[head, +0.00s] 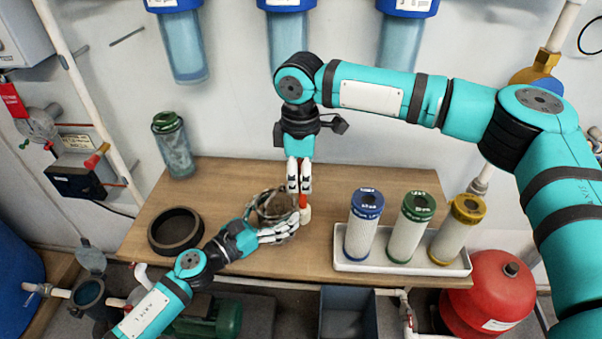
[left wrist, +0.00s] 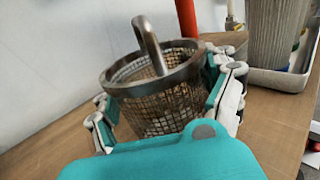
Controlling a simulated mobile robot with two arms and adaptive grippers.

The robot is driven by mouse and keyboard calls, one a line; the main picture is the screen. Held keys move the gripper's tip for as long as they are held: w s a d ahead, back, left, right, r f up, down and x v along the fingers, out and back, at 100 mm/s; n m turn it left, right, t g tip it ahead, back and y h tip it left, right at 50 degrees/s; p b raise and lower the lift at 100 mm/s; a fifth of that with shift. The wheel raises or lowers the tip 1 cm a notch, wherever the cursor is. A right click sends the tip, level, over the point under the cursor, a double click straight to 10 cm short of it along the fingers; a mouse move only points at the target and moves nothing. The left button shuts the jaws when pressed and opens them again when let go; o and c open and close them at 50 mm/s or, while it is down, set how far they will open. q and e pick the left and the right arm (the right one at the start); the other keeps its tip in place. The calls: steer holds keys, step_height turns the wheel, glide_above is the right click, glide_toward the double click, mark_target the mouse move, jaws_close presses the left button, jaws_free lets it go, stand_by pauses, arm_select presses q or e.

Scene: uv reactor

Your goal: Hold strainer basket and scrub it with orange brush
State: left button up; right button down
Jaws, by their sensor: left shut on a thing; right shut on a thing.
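The strainer basket (head: 273,205) is a metal mesh cup with a rim and an arched handle, brownish inside. My left gripper (head: 281,232) is shut around its sides, low over the wooden bench; the left wrist view shows the basket (left wrist: 160,95) upright between the fingers of my left gripper (left wrist: 168,110). My right gripper (head: 299,182) points down and is shut on the orange brush (head: 303,202), whose pale head is just right of the basket. The brush handle (left wrist: 187,18) shows behind the basket in the left wrist view. Contact between brush and mesh cannot be told.
A white tray (head: 400,268) with blue-, green- and yellow-capped filter cartridges stands on the bench (head: 350,180) at right. A black ring (head: 176,230) lies at left. A green-capped clear housing (head: 173,145) stands at back left. The bench behind the cartridges is clear.

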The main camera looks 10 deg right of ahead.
steer(key=shift+f, duration=1.2)
steer(key=shift+d, duration=0.1)
steer(key=shift+d, duration=0.15)
steer(key=shift+r, duration=1.7)
steer(key=shift+a, duration=0.3)
steer(key=shift+f, duration=0.15)
steer(key=shift+f, duration=1.55)
